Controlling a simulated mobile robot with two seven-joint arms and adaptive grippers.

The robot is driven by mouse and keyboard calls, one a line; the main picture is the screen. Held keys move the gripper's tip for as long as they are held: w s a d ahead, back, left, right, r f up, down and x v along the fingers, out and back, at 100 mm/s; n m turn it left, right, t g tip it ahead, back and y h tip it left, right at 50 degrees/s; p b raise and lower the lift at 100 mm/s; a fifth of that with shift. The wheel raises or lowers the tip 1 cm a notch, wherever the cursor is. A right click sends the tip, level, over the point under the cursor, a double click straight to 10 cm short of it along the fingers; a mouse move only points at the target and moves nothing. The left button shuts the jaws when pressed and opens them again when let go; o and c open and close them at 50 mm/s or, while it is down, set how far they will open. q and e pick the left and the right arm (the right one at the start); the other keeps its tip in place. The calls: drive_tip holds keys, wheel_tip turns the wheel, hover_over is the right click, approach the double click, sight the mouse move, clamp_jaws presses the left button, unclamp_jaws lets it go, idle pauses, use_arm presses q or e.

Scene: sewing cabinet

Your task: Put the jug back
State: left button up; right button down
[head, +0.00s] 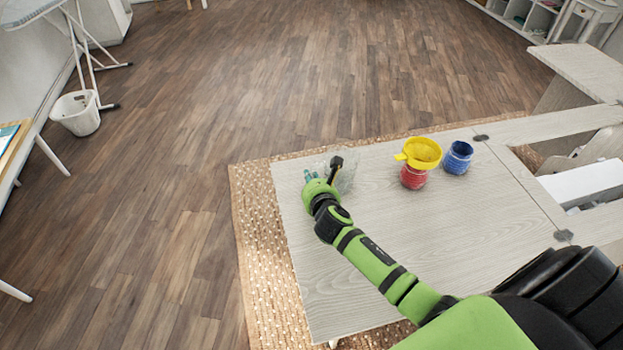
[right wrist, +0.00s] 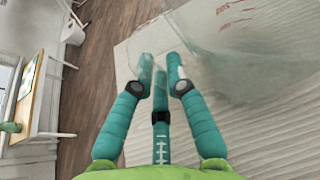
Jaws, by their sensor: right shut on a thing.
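The jug is clear glass and stands out faintly near the far left corner of the pale wooden table top (head: 400,255) in the head view; its body (head: 349,172) is partly hidden by my right gripper (head: 312,177). In the right wrist view the clear jug (right wrist: 225,55) fills the upper right, with red marks on its side. There my right gripper's teal fingers (right wrist: 160,80) are closed at the jug's near side, on what looks like its clear handle. Whether the jug touches the table is hard to tell. My left gripper is not in view.
A jar of red contents (head: 413,178) with a yellow funnel (head: 420,152) on top and a blue jar (head: 458,158) stand to the right of the jug. A white bin (head: 76,114) stands on the floor at left.

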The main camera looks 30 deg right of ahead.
drive_tip(key=c, duration=1.3)
unclamp_jaws()
drive_tip(key=shift+f, duration=0.15)
drive_tip(key=shift+o, duration=0.2)
drive_tip(key=shift+r, duration=0.2)
drive_tip(key=v, duration=1.2)
drive_tip(key=shift+p, duration=0.4)
drive_tip(key=shift+f, duration=0.1)
